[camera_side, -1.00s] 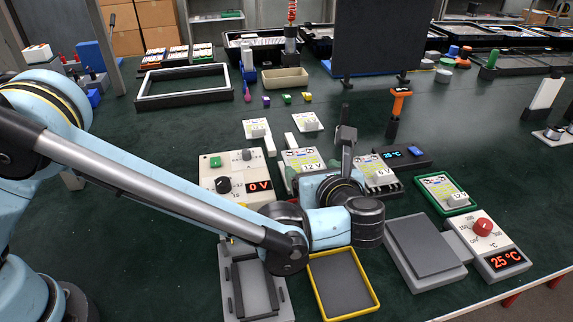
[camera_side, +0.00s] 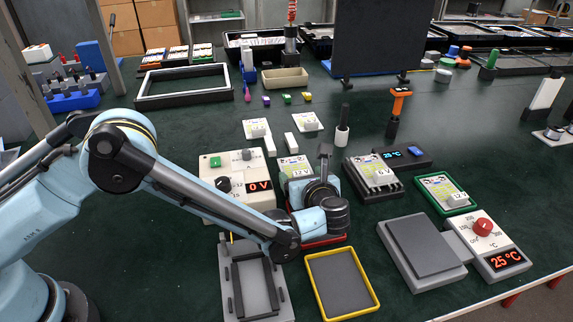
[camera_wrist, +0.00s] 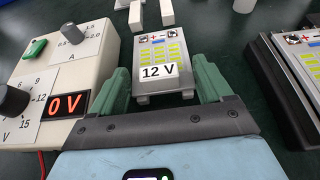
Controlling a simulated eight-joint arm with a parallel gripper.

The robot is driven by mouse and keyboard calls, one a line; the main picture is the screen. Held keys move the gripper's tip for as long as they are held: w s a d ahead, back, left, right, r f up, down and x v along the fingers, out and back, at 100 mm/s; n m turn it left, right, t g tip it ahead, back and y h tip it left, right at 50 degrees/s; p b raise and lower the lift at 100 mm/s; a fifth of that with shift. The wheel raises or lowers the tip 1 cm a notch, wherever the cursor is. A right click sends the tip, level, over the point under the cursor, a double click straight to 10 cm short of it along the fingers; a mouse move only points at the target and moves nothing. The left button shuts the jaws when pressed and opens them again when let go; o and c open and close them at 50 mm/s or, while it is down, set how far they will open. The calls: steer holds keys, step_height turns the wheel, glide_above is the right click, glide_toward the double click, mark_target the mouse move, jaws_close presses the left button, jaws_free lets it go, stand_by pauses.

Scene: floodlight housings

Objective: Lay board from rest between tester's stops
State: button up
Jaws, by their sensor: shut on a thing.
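A light board (camera_wrist: 160,58) marked 12 V is between the two green fingers of my gripper (camera_wrist: 162,80) in the wrist view. The gripper is shut on it. In the side view the same board (camera_side: 293,164) is just right of the power supply (camera_side: 238,182), which reads 0 V, and my wrist hides its near part. I cannot tell how far it is above the bench. A grey fixture (camera_side: 228,296) with black upright rails stands in front; I cannot tell whether these are the tester's stops. A 6 V board (camera_side: 377,168) lies on a black rest (camera_side: 391,195) to the right.
A yellow-rimmed tray (camera_side: 343,285) and a grey plate (camera_side: 425,244) beside a 25 °C unit (camera_side: 495,250) lie in front. A red-edged item (camera_side: 325,242) shows under my wrist. A green-framed board (camera_side: 445,192) lies right. A white cup (camera_side: 342,136) with a black handle stands behind.

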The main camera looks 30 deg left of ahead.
steer(key=shift+f, duration=0.2)
steer(key=o, duration=1)
